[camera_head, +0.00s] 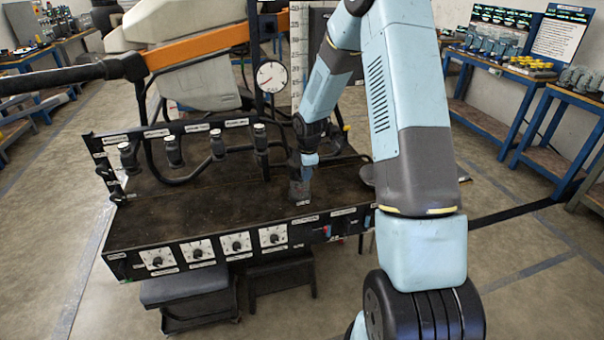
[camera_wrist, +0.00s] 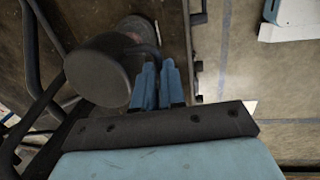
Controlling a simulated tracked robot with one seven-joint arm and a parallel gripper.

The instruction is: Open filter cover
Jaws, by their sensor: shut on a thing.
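In the wrist view a dark, round-topped part, which looks like the filter cover (camera_wrist: 97,70), stands on the brown bench top just left of my fingers. My gripper (camera_wrist: 158,84) has its two blue fingers close together at the right edge of this part. The exact contact between the fingertips is hidden. In the head view my gripper (camera_head: 303,172) points down at the front right of the bench (camera_head: 225,205). A small grey upright part (camera_head: 299,190) stands right under it, too small to tell in detail.
Several upright valve-like fittings (camera_head: 218,145) and dark hoses line the bench's back. Knobs (camera_head: 235,242) are on its front panel. A round gauge (camera_head: 271,77) and an orange beam (camera_head: 200,46) stand behind. Blue workbenches (camera_head: 530,85) are at right.

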